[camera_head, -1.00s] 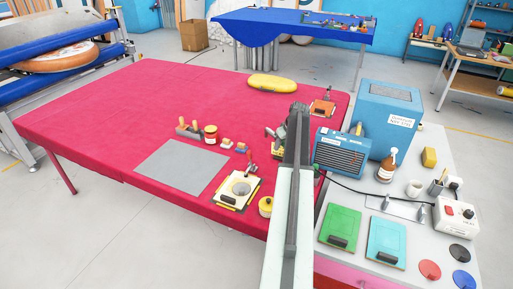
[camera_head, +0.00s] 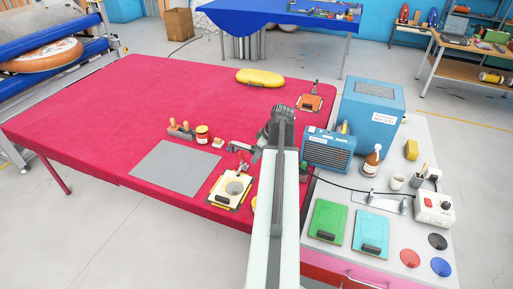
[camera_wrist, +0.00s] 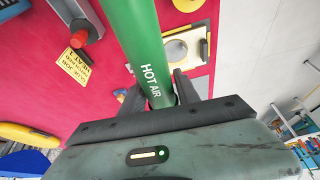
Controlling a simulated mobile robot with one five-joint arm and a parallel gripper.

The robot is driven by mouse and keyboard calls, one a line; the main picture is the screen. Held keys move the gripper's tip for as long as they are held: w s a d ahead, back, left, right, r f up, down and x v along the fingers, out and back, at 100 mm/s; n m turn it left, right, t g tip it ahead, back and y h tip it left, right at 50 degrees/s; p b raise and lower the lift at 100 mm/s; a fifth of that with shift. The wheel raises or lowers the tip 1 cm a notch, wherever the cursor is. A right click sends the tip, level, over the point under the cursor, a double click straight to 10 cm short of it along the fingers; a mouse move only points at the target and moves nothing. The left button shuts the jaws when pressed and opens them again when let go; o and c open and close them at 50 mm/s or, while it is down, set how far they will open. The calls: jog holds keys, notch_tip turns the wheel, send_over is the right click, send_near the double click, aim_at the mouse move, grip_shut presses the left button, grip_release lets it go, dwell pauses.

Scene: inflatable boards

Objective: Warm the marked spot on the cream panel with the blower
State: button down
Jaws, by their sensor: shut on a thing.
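The cream panel (camera_head: 222,198) lies on the red table cloth left of my arm, with a round grey spot (camera_head: 234,188) on it. In the wrist view the panel (camera_wrist: 205,46) shows beyond the tube, with the round spot (camera_wrist: 176,49) partly covered by it. My gripper (camera_wrist: 160,97) is shut on the blower, a green tube (camera_wrist: 137,35) marked "HOT AIR".
A yellow inflatable (camera_head: 260,78) is at the back. A blue heater-like box (camera_head: 328,150) stands right of my arm. The cloth's left half is clear.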

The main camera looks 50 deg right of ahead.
notch_tip(320, 180, down, 11)
jog(key=a+b, duration=0.2)
jog(key=b, duration=1)
jog(key=shift+s+a+f+n, duration=0.15)
jog(key=shift+s+a+n, duration=0.1)
jog(key=shift+s+n, duration=0.2)
dwell(3.2)
notch_tip(320, 180, up, 12)
jog(key=p, duration=1.1)
jog(key=shift+p, duration=0.35)
